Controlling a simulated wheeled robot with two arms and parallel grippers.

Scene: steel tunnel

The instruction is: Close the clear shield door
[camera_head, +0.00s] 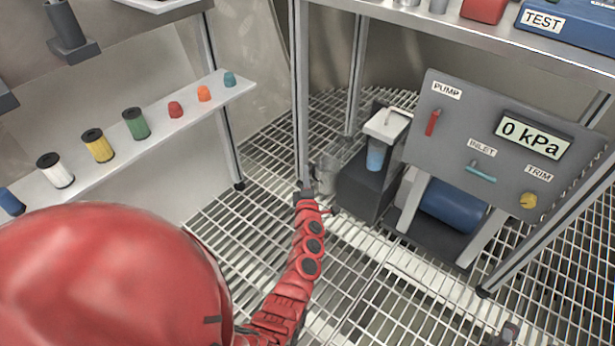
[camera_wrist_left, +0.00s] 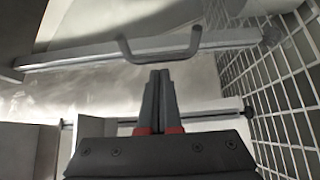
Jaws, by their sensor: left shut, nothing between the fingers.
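The clear shield door (camera_head: 325,174) is hard to make out in the head view. It seems to be a see-through panel standing out from the left of the dark housing (camera_head: 362,190), which holds a cup of blue liquid (camera_head: 376,157). My left gripper (camera_head: 306,193) is shut and empty, close to this panel and the rack post. In the left wrist view, the shut fingers (camera_wrist_left: 160,92) point at a grey U-shaped handle (camera_wrist_left: 160,50), apparently the door's, with a small gap seeming to remain. My right gripper is not in view.
A steel rack post (camera_head: 300,90) stands just behind my left gripper. A grey pump panel (camera_head: 500,140) reading 0 kPa is at the right, with a blue tank (camera_head: 448,205) under it. A shelf of spools (camera_head: 97,145) is at the left. The grating floor (camera_head: 240,235) is open between.

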